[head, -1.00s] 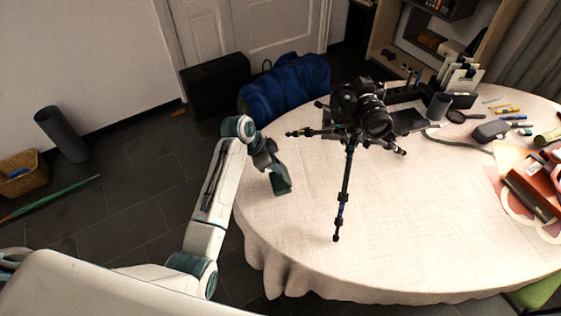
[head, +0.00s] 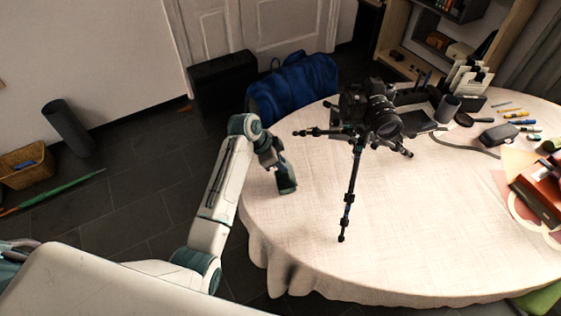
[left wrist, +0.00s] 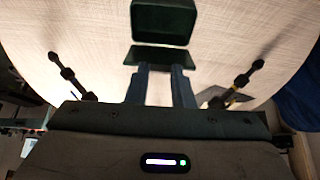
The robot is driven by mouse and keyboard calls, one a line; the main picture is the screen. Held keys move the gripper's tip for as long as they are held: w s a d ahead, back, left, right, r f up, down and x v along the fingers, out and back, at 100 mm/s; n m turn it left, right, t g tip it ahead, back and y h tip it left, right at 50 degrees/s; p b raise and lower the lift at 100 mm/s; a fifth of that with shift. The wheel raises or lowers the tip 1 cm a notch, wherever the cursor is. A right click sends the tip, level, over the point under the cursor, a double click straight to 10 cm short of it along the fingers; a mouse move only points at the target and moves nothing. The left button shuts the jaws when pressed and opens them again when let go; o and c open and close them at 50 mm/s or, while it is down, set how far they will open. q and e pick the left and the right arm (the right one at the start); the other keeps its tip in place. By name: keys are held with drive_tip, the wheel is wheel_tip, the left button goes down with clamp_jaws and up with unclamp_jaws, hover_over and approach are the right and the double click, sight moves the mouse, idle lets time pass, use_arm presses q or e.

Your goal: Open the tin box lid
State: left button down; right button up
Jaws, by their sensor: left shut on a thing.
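A small dark green tin box (head: 287,187) is at the left edge of the table, beneath my left gripper (head: 280,172). In the left wrist view a broad dark green face of the tin box (left wrist: 162,22) is ahead of the fingers. A narrower dark green part (left wrist: 158,56), perhaps the lid, lies at the fingertips, with a thin line between the two. My left gripper (left wrist: 160,68) is shut on this part. I cannot tell whether the lid is raised. My right gripper is not in view.
A black camera (head: 370,108) on a tripod (head: 349,200) stands right of the gripper, its legs spread near it. The tablecloth's front middle (head: 420,230) is clear.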

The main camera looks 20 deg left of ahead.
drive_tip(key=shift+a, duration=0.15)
use_arm(q)
drive_tip(key=c, duration=1.4)
unclamp_jaws()
drive_tip(key=shift+c, duration=0.2)
drive_tip(key=shift+o, duration=1)
drive_tip(key=b+v, duration=0.2)
drive_tip(key=v, duration=0.9)
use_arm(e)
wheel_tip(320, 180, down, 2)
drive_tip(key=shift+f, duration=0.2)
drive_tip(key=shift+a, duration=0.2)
